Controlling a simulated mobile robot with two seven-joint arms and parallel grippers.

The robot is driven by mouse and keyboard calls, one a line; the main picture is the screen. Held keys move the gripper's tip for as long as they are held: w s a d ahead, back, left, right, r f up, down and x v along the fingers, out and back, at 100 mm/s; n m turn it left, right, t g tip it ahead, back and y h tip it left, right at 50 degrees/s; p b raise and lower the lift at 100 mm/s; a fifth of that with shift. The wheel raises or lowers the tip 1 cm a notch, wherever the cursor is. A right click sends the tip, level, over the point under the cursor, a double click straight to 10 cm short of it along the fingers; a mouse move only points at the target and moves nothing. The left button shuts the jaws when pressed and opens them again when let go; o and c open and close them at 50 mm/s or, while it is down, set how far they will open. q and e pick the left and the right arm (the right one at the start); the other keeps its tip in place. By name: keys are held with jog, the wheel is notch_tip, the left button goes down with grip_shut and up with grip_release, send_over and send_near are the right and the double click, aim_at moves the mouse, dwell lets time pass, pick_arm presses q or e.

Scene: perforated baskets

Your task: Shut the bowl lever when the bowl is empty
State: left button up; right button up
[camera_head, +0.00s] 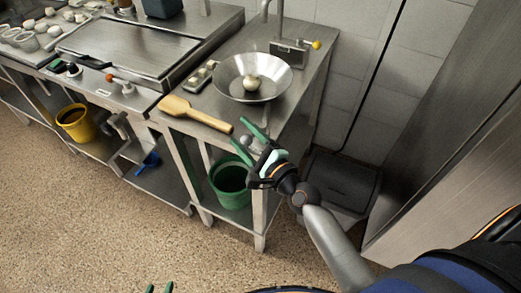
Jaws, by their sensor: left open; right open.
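A wide shiny metal bowl (228,88) stands on the right steel bench below a tap. One round pale object (253,82) sits in it, so the bowl is not empty. A lever with a yellow knob (316,45) sticks out of a metal box (288,52) behind the bowl; I cannot tell its position. My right gripper (240,132) is open at the bench's front edge, in front of the bowl and apart from it. A small grey round thing shows by its fingers, its contact unclear. My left gripper (159,288) is open; only its green fingertips show at the bottom edge.
A wooden paddle (194,113) and a small metal tray (198,77) lie left of the bowl. A red-knobbed lever (110,78) is on the left counter (130,50). A green bucket (229,185) and yellow bucket (74,121) stand below. A dark bin (342,183) stands right. The floor is clear.

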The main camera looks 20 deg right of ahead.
pick_arm(q)
jog(key=shift+w+d+f+b, duration=0.2)
jog(key=shift+d+f+b, duration=0.3)
jog(key=shift+b, duration=0.3)
pick_arm(e)
jog(key=v, duration=1.1)
